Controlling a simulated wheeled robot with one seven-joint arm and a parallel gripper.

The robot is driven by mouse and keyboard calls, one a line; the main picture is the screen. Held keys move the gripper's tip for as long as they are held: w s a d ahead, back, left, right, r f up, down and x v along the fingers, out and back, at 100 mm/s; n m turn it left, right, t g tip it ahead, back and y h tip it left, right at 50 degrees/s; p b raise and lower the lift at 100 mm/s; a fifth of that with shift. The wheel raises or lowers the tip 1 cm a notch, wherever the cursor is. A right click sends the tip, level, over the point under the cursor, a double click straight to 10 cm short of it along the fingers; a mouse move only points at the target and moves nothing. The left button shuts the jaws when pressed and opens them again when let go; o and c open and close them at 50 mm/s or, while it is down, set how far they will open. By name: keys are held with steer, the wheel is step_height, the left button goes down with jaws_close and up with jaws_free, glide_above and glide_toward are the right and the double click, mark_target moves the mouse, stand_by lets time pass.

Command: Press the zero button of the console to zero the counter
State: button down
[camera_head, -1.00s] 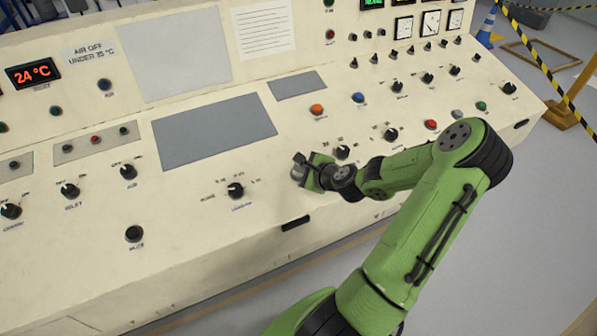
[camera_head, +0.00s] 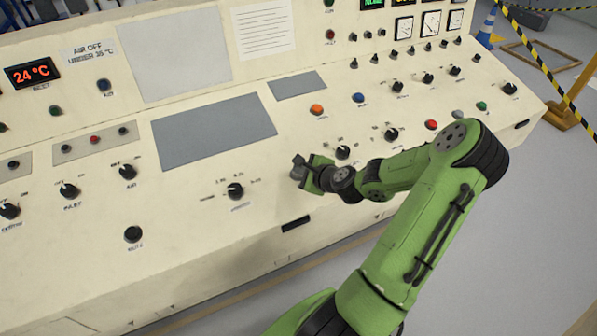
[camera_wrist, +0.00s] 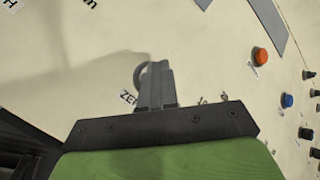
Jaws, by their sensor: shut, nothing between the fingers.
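The console (camera_head: 265,215) is a cream sloping panel in the head view. My gripper (camera_head: 298,172) is over its front part, left of a black knob. In the wrist view my gripper's fingers (camera_wrist: 157,78) are together, with nothing seen between them. A label (camera_wrist: 129,97) starting "ZE" lies just left of the fingers, its end hidden by them. A grey curved rim (camera_wrist: 140,76), probably the zero button, shows beside the fingertips and is mostly hidden. I cannot tell whether the fingertips touch it. The counter is not clearly identifiable.
An orange button (camera_head: 316,110) and a blue button (camera_head: 358,98) sit behind my gripper. A black knob (camera_head: 343,152) is close to its right, another knob (camera_head: 235,190) to its left. A red temperature display (camera_head: 33,72) reads 24 °C.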

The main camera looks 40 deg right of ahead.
steer(key=shift+f, duration=0.1)
stand_by(0.3)
steer(key=shift+s+r+p, duration=0.2)
steer(key=shift+r+p, duration=0.6)
steer(key=shift+r, duration=0.1)
steer(key=r+p, duration=0.2)
steer(key=s+r+p, duration=0.1)
steer(key=r+p, duration=0.1)
steer(key=r, duration=0.1)
steer(key=shift+a, duration=0.2)
steer(key=shift+f, duration=0.1)
stand_by(0.3)
